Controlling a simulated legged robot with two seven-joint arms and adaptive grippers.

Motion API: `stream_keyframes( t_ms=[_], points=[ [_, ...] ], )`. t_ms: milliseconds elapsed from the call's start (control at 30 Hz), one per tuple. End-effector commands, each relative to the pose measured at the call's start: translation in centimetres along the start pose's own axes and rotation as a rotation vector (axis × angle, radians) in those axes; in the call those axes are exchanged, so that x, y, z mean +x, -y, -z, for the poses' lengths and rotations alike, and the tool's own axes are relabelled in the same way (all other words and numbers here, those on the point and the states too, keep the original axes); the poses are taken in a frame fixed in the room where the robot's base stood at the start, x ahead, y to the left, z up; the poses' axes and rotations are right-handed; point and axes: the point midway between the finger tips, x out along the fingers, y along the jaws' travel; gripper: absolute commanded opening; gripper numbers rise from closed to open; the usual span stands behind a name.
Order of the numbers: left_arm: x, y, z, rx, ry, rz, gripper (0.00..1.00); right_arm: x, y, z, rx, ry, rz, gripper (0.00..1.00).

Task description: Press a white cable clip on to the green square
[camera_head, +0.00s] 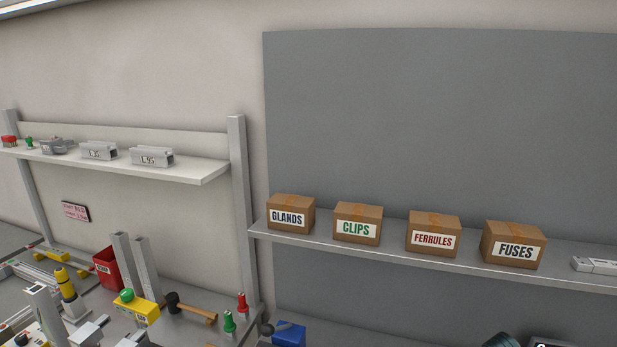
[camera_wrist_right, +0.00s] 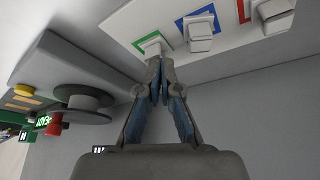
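In the right wrist view, a green square (camera_wrist_right: 138,43) is outlined on a white panel (camera_wrist_right: 128,14). A white cable clip (camera_wrist_right: 154,47) is at this square, at the tips of my right gripper (camera_wrist_right: 160,64). The gripper's fingers are drawn close together on the clip, hiding part of it. Whether the clip lies flat against the square cannot be told. My left gripper is in neither view, and the head view does not show the right gripper or the green square.
The panel also has a blue square (camera_wrist_right: 183,22) and a red square (camera_wrist_right: 229,13), each with a pale clip-like block. In the head view, a CLIPS box (camera_head: 358,223) stands on the right shelf.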

Motion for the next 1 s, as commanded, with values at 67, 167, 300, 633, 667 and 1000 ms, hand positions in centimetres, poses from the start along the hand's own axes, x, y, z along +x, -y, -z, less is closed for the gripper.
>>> stream_keyframes(
  t_ms=[67,167,300,633,667,1000],
  points=[
    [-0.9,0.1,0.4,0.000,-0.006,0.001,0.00,-1.0,-0.1,0.5,0.002,-0.002,0.000,0.00],
    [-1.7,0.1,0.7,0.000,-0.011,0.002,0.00,-2.0,-0.1,0.9,0.002,-0.004,0.003,0.00],
    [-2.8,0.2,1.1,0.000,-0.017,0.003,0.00,-3.3,0.0,1.4,0.002,-0.005,0.004,0.00],
    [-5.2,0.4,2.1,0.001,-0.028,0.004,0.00,-6.0,0.1,2.5,0.002,-0.006,0.004,0.00],
    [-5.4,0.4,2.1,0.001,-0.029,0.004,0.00,-6.2,0.1,2.5,0.002,-0.006,0.004,0.00],
    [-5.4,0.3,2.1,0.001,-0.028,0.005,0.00,-6.2,0.0,2.6,0.002,-0.004,0.003,0.00]
  ],
)
